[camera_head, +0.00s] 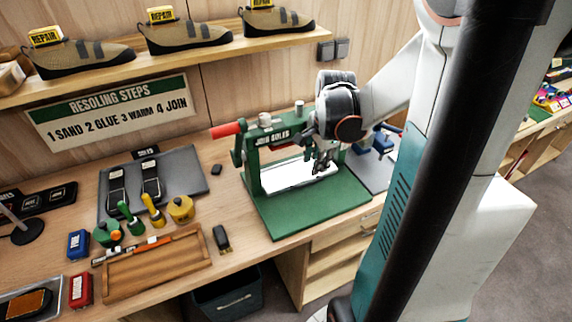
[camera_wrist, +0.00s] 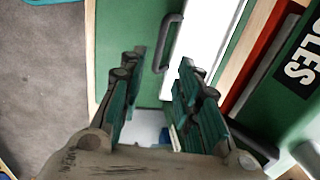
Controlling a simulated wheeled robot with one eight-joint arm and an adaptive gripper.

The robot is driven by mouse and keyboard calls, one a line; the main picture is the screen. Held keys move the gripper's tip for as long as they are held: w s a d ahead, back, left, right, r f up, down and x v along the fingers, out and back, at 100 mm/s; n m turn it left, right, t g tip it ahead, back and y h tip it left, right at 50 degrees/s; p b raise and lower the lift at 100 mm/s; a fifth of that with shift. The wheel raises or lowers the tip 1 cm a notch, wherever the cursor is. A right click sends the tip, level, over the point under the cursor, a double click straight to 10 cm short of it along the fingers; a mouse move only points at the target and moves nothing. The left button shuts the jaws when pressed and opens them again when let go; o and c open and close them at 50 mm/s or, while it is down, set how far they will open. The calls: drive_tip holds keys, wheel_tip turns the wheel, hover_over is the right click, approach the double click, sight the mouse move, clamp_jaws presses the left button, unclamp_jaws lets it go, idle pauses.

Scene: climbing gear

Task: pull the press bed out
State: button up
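The green press (camera_head: 270,140) stands on the bench with a "JOIN SOLES" sign and a red-tipped lever (camera_head: 226,130). Its white bed (camera_head: 290,177) lies under the frame, at the back of a green base plate (camera_head: 315,208). In the wrist view the bed is a white strip (camera_wrist: 196,35), with a dark handle (camera_wrist: 168,42) along its edge. My gripper (camera_head: 322,168) is over the bed's right part. In the wrist view my gripper (camera_wrist: 160,66) is open, with the handle just beyond and between its fingertips. Contact with the handle cannot be told.
A wooden tray (camera_head: 155,265), glue pots (camera_head: 180,208) and a grey mat (camera_head: 185,172) lie left of the press. A small black item (camera_head: 222,238) is near its base plate. A blue clamp-like tool (camera_head: 378,143) is at right. The base plate's front is clear.

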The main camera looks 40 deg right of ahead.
sight(310, 182)
drive_tip(key=f+b, duration=0.1)
drive_tip(key=f, duration=0.2)
drive_tip(key=w+f, duration=0.1)
drive_tip(key=f, duration=0.2)
drive_tip(key=f+b, duration=0.1)
drive_tip(key=f, duration=0.2)
drive_tip(key=shift+w+d+b, duration=0.2)
drive_tip(key=shift+w+b, duration=0.15)
clamp_jaws()
